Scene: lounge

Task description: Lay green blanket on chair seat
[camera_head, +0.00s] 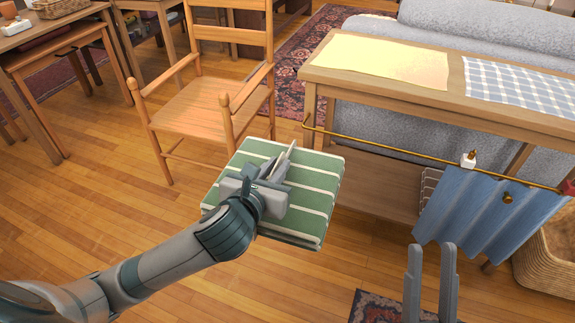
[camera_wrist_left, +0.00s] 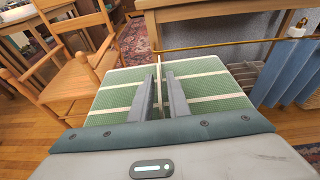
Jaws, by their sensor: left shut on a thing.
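The folded green blanket (camera_head: 312,192) with cream stripes hangs roughly level in the air in the middle of the head view. My left gripper (camera_head: 284,163) is shut on a fold of it, and the fold stands up between the fingers in the left wrist view (camera_wrist_left: 159,95). The wooden chair (camera_head: 205,105) with a bare seat and armrests stands behind and to the left of the blanket. The chair also shows at the left of the left wrist view (camera_wrist_left: 72,78). My right gripper (camera_head: 431,285) is at the bottom right, its fingers apart and empty.
A wooden console table (camera_head: 440,88) with a yellow cloth (camera_head: 385,60) and a checked cloth stands at right. A brass rail (camera_head: 400,150) on its front holds a blue cloth (camera_head: 480,210). A wicker basket (camera_head: 545,265) is at far right. Floor between blanket and chair is clear.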

